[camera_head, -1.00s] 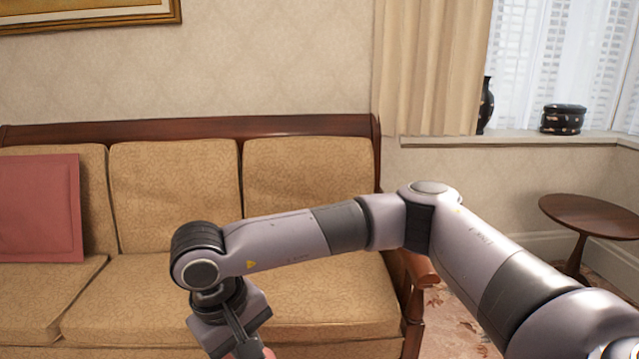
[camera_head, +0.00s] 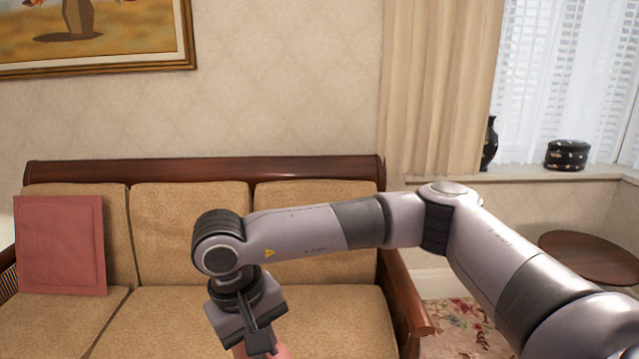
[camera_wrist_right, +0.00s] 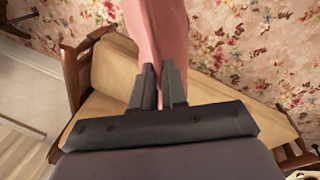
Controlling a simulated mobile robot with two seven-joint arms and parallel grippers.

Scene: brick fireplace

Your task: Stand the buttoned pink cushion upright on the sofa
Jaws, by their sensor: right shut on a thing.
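My right gripper (camera_head: 258,345) hangs over the front of the tan sofa (camera_head: 155,325), at the bottom of the head view. It is shut on a pink cushion (camera_head: 283,350), of which only a sliver shows there. In the right wrist view the same fingers (camera_wrist_right: 159,92) pinch the cushion (camera_wrist_right: 158,35), which reaches out of the top of the picture. No buttons show on the visible part. Another pink cushion (camera_head: 62,245), square with a raised border, leans upright on the sofa's left end. My left gripper is out of view.
The sofa's wooden armrest (camera_head: 408,295) is at the right, and its wooden back rail (camera_head: 210,171) runs along the wall. The middle and right seats look free of objects. A round wooden table (camera_head: 590,255) stands farther right. Flowered carpet (camera_head: 470,325) lies between them.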

